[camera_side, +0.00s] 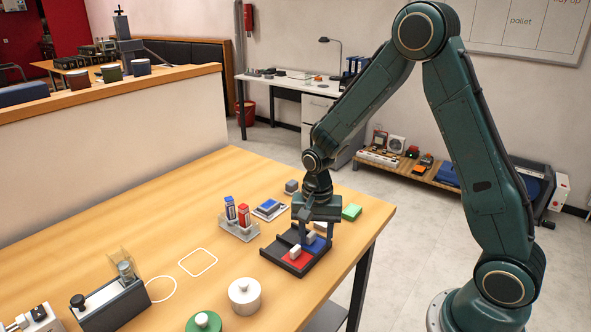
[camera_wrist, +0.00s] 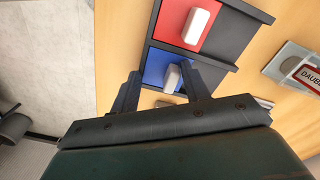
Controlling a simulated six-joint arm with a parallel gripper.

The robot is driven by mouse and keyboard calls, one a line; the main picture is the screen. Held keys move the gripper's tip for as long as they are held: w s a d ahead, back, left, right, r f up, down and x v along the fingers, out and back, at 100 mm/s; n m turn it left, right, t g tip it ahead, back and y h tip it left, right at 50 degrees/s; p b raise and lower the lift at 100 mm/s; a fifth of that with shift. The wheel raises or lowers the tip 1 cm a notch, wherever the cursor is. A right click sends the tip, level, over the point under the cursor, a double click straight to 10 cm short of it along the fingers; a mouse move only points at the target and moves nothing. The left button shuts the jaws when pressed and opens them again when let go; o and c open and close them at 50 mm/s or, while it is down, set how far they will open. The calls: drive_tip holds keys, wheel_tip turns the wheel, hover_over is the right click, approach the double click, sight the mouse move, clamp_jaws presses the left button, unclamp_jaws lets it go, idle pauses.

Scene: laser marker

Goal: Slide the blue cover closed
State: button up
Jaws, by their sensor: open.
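The blue cover (camera_side: 319,244) sits in a dark two-lane frame (camera_side: 267,252) near the table's right edge. In the wrist view the blue cover (camera_wrist: 156,66) fills the left part of its lane, with a dark open stretch to its right. Its pale handle block (camera_wrist: 172,78) stands up from it. My gripper (camera_side: 315,232) is over this lane, pointing down. In the wrist view my gripper (camera_wrist: 164,80) is open, with the handle between the fingers, nearer the right one. Contact cannot be told. Part of the cover is hidden by the fingers.
A red cover (camera_side: 299,262) with a white handle lies in the neighbouring lane. A green block (camera_side: 351,212), a clear stand (camera_side: 239,231) with blue and red items, and a blue-topped device (camera_side: 269,207) are close by. A white lidded pot (camera_side: 244,297) stands in front.

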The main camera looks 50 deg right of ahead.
sight(314, 244)
drive_tip(key=shift+w+r, duration=0.2)
drive_tip(key=shift+r, duration=2.7)
drive_tip(key=shift+s+r, duration=0.15)
drive_tip(key=shift+r, duration=0.25)
drive_tip(key=s+a+r+n+t, duration=0.2)
drive_tip(key=s+r+n+t, duration=0.1)
drive_tip(key=s+r+n, duration=0.3)
drive_tip(key=s+a+r+n+t, duration=0.2)
drive_tip(key=s+r+n, duration=0.4)
drive_tip(key=s+r, duration=0.4)
drive_tip(key=shift+s+r+t, duration=0.3)
drive_tip(key=shift+s+t, duration=0.1)
drive_tip(key=shift+s, duration=1.4)
